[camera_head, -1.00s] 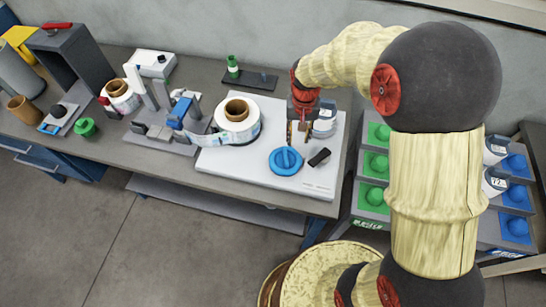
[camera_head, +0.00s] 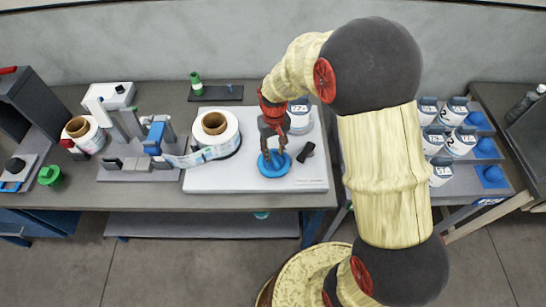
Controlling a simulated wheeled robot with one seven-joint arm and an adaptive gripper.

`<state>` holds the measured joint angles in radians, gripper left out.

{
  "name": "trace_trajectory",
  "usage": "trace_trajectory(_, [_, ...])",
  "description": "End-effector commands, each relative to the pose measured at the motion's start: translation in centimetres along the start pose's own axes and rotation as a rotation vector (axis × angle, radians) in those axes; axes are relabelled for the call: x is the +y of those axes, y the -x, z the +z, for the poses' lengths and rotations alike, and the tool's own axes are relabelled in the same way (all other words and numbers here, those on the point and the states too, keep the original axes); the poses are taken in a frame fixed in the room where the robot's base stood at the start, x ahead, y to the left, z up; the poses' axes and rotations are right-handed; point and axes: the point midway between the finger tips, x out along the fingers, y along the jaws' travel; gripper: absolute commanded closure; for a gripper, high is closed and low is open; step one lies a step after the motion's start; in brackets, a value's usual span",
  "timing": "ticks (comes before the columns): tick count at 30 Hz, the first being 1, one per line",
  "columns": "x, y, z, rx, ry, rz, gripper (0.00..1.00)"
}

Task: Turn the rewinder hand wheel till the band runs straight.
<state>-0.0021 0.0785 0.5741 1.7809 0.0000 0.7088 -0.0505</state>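The blue hand wheel (camera_head: 273,168) lies flat on the front part of the white rewinder base (camera_head: 225,182). My gripper (camera_head: 273,150) points down over the hand wheel, with its fingertips at the wheel's middle. The fingers hide the wheel's raised grip bar, so I cannot tell whether they close on it. A white label reel (camera_head: 231,130) with a brown core sits on the rewinder behind and left of the wheel. The label band (camera_head: 193,158) runs from the reel leftward to the labeller with the blue part (camera_head: 154,138).
A black handle (camera_head: 306,152) stands just right of the wheel. A white jar (camera_head: 300,113) stands behind my gripper. A green bottle (camera_head: 196,83) is at the back. Racks with several white jars (camera_head: 459,141) are at the right. The table's front strip is clear.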

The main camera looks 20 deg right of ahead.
Motion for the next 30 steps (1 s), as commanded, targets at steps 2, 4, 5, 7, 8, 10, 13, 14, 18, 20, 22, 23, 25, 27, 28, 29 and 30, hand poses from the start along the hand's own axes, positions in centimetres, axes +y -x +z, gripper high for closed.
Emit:
trace_trajectory(2, [0.0,-1.4,0.1,-0.002,0.0,0.0,0.68])
trace_trajectory(4, [0.0,-2.3,0.1,-0.002,0.0,0.0,0.68])
trace_trajectory(5, [0.0,-2.6,0.1,-0.002,-0.001,0.0,0.68])
trace_trajectory(7, [0.0,-3.1,0.0,0.0,-0.001,0.0,0.68])
trace_trajectory(8, [0.0,-3.3,0.0,0.0,-0.001,0.0,0.68])
trace_trajectory(10, [0.0,-3.5,0.0,0.001,-0.001,0.0,0.68])
trace_trajectory(13, [0.0,-3.7,0.0,0.001,-0.001,0.0,0.68])
trace_trajectory(14, [0.0,-3.7,0.0,0.001,-0.001,0.0,0.68])
trace_trajectory(18, [0.0,-3.7,0.0,0.001,-0.001,0.0,0.68])
trace_trajectory(20, [0.0,-3.7,0.0,0.001,-0.001,0.0,0.71])
trace_trajectory(22, [0.0,-3.7,0.0,0.001,-0.001,0.0,0.75])
trace_trajectory(23, [0.0,-3.7,0.0,0.001,-0.001,0.0,0.77])
trace_trajectory(25, [0.0,-3.7,0.0,0.001,-0.001,0.0,0.81])
trace_trajectory(27, [0.0,-3.7,0.0,0.001,-0.001,0.0,0.85])
trace_trajectory(28, [0.0,-3.7,0.0,0.001,-0.001,0.0,0.86])
trace_trajectory(29, [0.0,-3.7,0.0,0.001,-0.001,0.0,0.88])
trace_trajectory(30, [0.0,-3.7,0.0,0.001,-0.001,0.0,0.9])
